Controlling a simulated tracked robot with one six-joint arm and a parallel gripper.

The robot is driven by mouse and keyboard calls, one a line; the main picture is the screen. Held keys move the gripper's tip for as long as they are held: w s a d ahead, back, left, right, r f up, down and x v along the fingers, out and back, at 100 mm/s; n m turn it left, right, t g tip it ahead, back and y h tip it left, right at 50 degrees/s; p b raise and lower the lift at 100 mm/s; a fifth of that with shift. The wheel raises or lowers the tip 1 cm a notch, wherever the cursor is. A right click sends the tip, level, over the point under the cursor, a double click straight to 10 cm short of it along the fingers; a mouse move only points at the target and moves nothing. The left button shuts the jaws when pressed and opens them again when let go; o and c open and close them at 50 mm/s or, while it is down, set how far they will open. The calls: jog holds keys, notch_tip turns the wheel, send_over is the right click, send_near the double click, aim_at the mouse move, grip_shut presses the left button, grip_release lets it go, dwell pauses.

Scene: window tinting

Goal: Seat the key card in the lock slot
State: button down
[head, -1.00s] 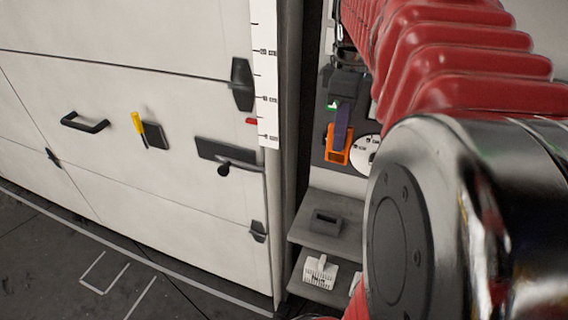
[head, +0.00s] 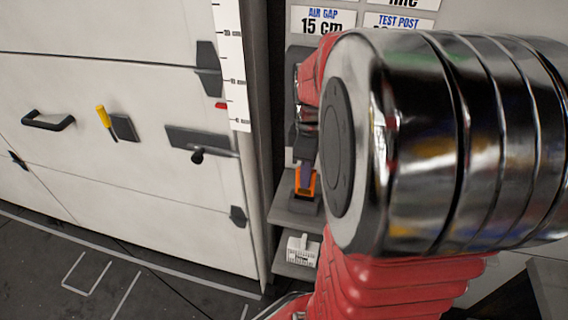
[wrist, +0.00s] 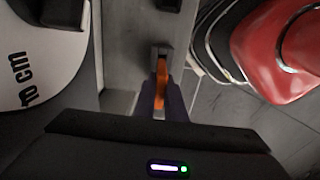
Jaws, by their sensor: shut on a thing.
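My gripper (head: 304,172) is shut on an orange piece (head: 306,186), low at the upper shelf, left of my arm. In the wrist view, the gripper's purple fingers (wrist: 162,106) close on the orange piece (wrist: 160,88), seen edge-on. Its far end is right at a small grey holder (wrist: 160,56); I cannot tell whether it is in it. I cannot make out a key card for certain, nor whether the orange piece is one. No lock slot is clearly marked; a dark block (head: 122,127) on the white door has a yellow-handled piece (head: 104,116) beside it.
The white door (head: 100,180) carries a black handle (head: 48,121) and a dark lever plate (head: 198,141). A grey upper shelf (head: 285,212) stands over a white piece (head: 301,250). In the wrist view a white disc (wrist: 35,60) is at left. My arm hides much at right.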

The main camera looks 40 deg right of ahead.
aim_at(305, 194)
jog(key=shift+f, duration=0.55)
jog(key=shift+f, duration=2.1)
jog(key=c, duration=1.8)
grip_release()
jog(key=shift+f, duration=0.1)
notch_tip(305, 194, up, 12)
jog(key=shift+r, duration=0.15)
